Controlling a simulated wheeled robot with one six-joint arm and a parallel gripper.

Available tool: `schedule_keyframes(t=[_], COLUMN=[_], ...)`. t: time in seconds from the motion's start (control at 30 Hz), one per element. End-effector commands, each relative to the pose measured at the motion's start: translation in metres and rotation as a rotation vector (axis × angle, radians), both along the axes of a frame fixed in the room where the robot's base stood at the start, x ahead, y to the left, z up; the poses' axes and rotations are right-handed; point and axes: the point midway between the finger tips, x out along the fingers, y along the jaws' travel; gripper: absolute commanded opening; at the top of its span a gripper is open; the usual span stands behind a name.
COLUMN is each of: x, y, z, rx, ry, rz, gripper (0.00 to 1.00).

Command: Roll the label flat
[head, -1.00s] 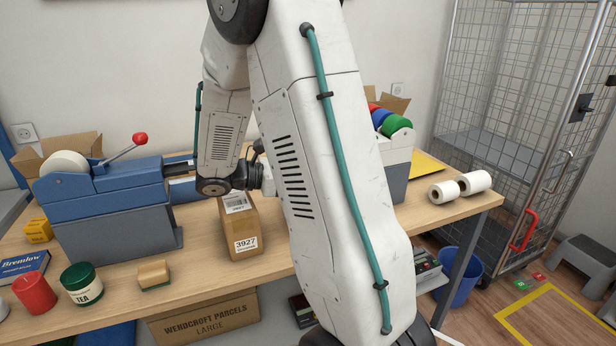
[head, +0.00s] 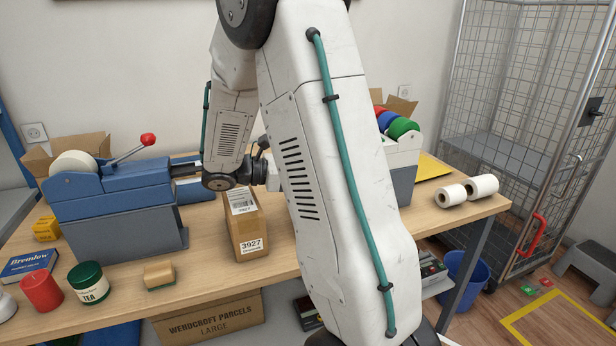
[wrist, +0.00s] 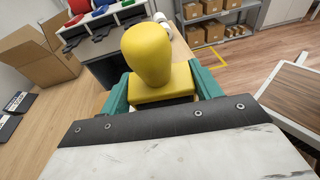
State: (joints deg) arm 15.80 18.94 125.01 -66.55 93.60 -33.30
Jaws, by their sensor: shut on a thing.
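A brown parcel (head: 246,232) stands on the counter, with a white label (head: 240,202) on its top and a 3927 label (head: 251,246) on its front end. The top label's far part is partly hidden by my wrist, so I cannot tell whether it lies flat. My gripper (wrist: 162,92) has its teal fingers on both sides of a yellow tool with a rounded knob (wrist: 148,52). The tool's underside is hidden. In the head view my arm hides the fingers and tool, so contact with the label cannot be seen.
A blue dispenser (head: 115,195) with a red-knobbed lever stands left of the parcel. A tan block (head: 159,276), green tea jar (head: 89,283) and red candle (head: 41,291) stand near the front edge. White rolls (head: 467,190) lie at the right end.

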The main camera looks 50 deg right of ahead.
Motion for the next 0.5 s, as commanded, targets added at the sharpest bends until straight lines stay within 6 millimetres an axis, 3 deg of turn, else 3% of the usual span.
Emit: schedule_keyframes(t=[0.5], x=[0.0115], y=[-0.0089], z=[0.0001], rx=[0.000], ry=[-0.001], rz=[-0.001], gripper=[0.38])
